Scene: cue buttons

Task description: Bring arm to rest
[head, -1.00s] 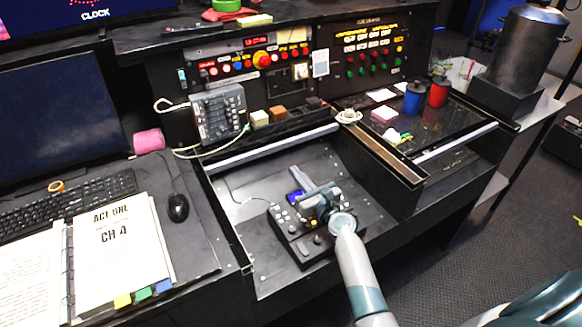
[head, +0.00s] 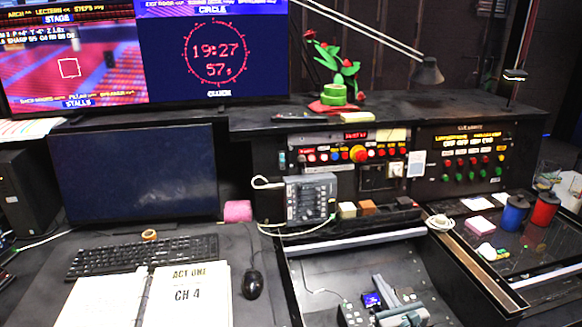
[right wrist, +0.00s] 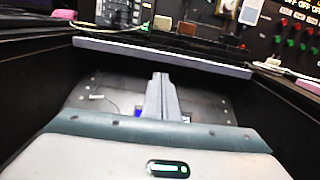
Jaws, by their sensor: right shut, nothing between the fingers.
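My right gripper (head: 383,288) is at the bottom of the head view, over the recessed desk panel. In the right wrist view its two fingers (right wrist: 160,88) lie together, pointing away, with nothing between them. Below and beside it is a small black button box (head: 352,316) with pale buttons and a blue-lit display (head: 371,299). The gripper and the lower picture edge hide much of this box. I cannot tell whether the gripper touches it. My left gripper is not in view.
A grey bar (head: 355,240) crosses the recess's back edge. Behind it stand a grey keypad unit (head: 311,200) and a panel of coloured buttons (head: 359,154). Blue (head: 514,212) and red (head: 545,208) cups stand right. An open binder (head: 188,295) and mouse (head: 252,284) lie left.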

